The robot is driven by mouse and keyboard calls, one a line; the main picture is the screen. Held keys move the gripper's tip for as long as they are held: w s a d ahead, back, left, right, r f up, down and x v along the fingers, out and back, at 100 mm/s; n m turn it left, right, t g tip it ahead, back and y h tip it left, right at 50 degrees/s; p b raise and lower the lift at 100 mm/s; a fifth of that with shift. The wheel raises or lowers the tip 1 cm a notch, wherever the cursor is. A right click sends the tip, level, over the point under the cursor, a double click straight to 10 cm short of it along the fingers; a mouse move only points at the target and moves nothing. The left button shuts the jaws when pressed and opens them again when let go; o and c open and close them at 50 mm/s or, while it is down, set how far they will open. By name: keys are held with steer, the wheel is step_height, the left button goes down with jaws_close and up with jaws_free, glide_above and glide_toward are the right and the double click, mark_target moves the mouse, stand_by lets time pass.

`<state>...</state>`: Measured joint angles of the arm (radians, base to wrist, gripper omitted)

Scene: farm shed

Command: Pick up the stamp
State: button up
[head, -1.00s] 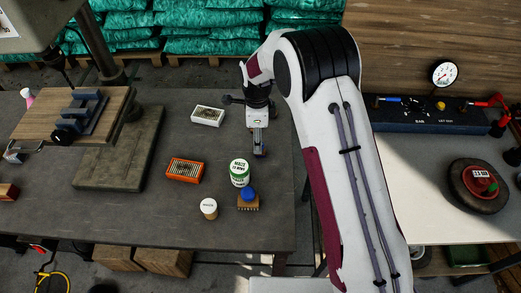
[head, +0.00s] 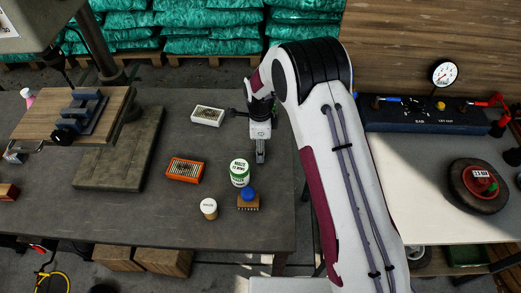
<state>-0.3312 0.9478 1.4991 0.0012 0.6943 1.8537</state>
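The stamp (head: 248,203) looks to be the small brown block with a blue round knob on top. It stands upright near the front right of the dark workbench, in the head view. My gripper (head: 260,158) points down above the bench, behind the stamp and a little to its right, apart from it. Its fingers show as one narrow grey shape, so their opening cannot be made out. I see nothing held at the fingertips.
A green-and-white tin (head: 240,173) stands just behind the stamp. A small white-lidded jar (head: 209,208) is to its left. An orange box (head: 185,170) and a white box (head: 208,115) lie farther back. A drill press table (head: 105,115) overhangs the left side.

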stand_by(0.4)
jaws_close()
steer(key=shift+r, duration=0.15)
steer(key=shift+r, duration=4.85)
